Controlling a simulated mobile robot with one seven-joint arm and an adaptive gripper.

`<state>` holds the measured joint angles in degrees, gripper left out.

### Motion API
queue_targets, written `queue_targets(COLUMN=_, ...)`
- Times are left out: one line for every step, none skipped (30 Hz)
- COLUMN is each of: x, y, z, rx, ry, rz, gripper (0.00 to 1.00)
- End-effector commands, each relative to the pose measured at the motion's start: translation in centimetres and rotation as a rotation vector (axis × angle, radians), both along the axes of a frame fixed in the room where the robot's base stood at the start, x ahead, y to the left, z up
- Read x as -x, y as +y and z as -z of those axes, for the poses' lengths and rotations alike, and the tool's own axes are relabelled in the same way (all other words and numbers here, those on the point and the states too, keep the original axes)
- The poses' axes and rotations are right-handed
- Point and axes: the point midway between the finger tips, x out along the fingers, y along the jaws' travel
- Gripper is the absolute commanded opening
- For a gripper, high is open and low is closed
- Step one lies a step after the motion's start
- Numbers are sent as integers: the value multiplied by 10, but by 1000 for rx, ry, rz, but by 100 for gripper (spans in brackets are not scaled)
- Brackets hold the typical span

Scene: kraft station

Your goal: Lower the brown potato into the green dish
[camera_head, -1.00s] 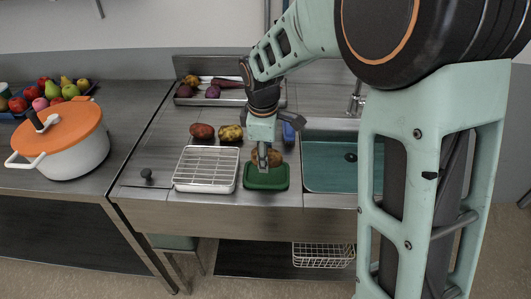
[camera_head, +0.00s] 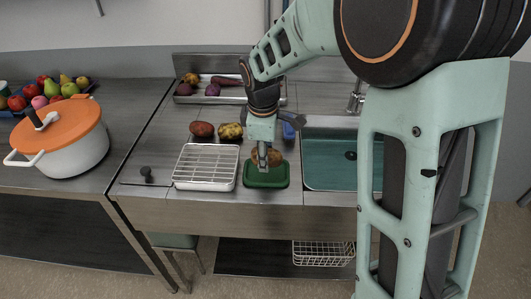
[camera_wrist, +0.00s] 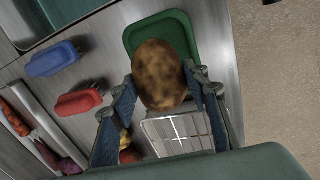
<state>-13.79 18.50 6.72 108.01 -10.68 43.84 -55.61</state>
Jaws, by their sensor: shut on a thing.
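The brown potato (camera_wrist: 160,76) is mottled and sits between the two fingers of my gripper (camera_wrist: 164,88) in the wrist view. My gripper is shut on it. In the head view my gripper (camera_head: 262,158) points down over the green dish (camera_head: 267,179), and the potato (camera_head: 275,157) shows partly behind the fingers. The green dish also shows in the wrist view (camera_wrist: 192,40), partly covered by the potato. I cannot tell whether the potato touches the dish.
A wire rack on a white tray (camera_head: 206,167) stands just left of the dish. A reddish potato (camera_head: 201,129) and a yellowish one (camera_head: 230,131) lie behind it. The teal sink (camera_head: 325,172) is to the right. A blue brush (camera_wrist: 52,60) and a red one (camera_wrist: 78,101) lie nearby.

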Motion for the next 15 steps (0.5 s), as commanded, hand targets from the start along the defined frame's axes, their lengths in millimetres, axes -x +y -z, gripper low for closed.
queue_targets(x=0, y=0, z=1, rx=0, ry=0, rz=0, gripper=15)
queue_targets(x=0, y=0, z=2, rx=0, ry=0, rz=0, gripper=15)
queue_targets(x=0, y=0, z=2, rx=0, ry=0, rz=0, gripper=15)
queue_targets(x=0, y=0, z=3, rx=0, ry=0, rz=0, gripper=15)
queue_targets(x=0, y=0, z=3, rx=0, ry=0, rz=0, gripper=15)
queue_targets(x=0, y=0, z=4, rx=0, ry=0, rz=0, gripper=15)
queue_targets(x=0, y=0, z=4, rx=0, ry=0, rz=0, gripper=15)
queue_targets(x=0, y=0, z=5, rx=0, ry=0, rz=0, gripper=15)
queue_targets(x=0, y=0, z=5, rx=0, ry=0, rz=0, gripper=15)
queue_targets(x=0, y=0, z=6, rx=0, ry=-1, rz=0, gripper=15)
queue_targets(x=0, y=0, z=6, rx=0, ry=-1, rz=0, gripper=15)
queue_targets(x=0, y=0, z=7, rx=0, ry=-1, rz=0, gripper=15)
queue_targets(x=0, y=0, z=7, rx=0, ry=-1, rz=0, gripper=15)
queue_targets(x=0, y=0, z=8, rx=0, ry=-1, rz=0, gripper=15)
queue_targets(x=0, y=0, z=8, rx=0, ry=-1, rz=0, gripper=15)
